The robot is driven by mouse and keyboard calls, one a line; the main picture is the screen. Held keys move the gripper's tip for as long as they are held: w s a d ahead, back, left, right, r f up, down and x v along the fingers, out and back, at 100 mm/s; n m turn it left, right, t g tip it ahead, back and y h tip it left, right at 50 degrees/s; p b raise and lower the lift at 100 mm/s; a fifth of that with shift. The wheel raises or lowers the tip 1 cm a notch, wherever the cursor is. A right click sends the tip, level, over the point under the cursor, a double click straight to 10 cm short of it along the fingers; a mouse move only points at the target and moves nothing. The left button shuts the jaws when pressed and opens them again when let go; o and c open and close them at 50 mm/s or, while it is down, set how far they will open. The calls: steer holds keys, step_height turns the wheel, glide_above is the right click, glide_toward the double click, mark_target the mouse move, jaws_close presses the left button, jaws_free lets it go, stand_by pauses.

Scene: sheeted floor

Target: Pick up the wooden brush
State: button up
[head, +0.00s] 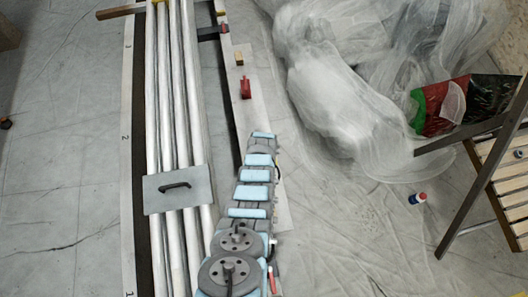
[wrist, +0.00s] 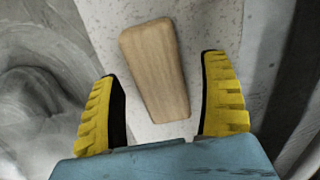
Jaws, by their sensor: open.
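The wooden brush (wrist: 155,70) shows in the wrist view as a plain, light-brown wooden block with rounded corners. It lies on a pale speckled board (wrist: 215,20), tilted slightly, with its near end lower right. No bristles show. My gripper (wrist: 158,68) has its two yellow ribbed fingers spread, one to each side of the brush's near part. Gaps show between the fingers and the wood, and nothing is held. In the head view a small tan block (head: 239,58) lies on the pale strip; I cannot tell whether it is the brush. I cannot make out my fingers there.
A red object (head: 245,88) sits on the pale strip close to the tan block. Long white pipes (head: 180,100) run along the left. Crumpled translucent sheeting (head: 335,100) covers the floor at right. A slatted wooden chair (head: 505,180) stands far right, near a small bottle (head: 418,198).

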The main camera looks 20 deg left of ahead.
steer(key=c, duration=1.3)
step_height(320, 180, up, 3)
steer(key=shift+w+f+p, duration=0.1)
steer(key=shift+p, duration=1.05)
steer(key=shift+r, duration=0.4)
steer(key=shift+s+d+r+p, duration=0.25)
steer(key=shift+s+r+p, duration=0.3)
steer(key=shift+s, duration=0.05)
steer(key=shift+s+d+r+p, duration=0.2)
steer(key=shift+s+r+p, duration=0.3)
steer(key=shift+s, duration=0.05)
steer(key=s+d+r+p, duration=0.1)
steer(key=s+r, duration=0.1)
steer(key=s, duration=0.1)
steer(key=s+d+r+p, duration=0.2)
steer(key=s+r, duration=0.1)
steer(key=s, duration=0.1)
steer(key=s+d+r+p, duration=0.1)
steer(key=s+r, duration=0.1)
steer(key=s, duration=0.1)
steer(key=shift+s+d+r, duration=0.15)
steer(key=shift+s+d, duration=0.15)
steer(key=shift+s, duration=0.05)
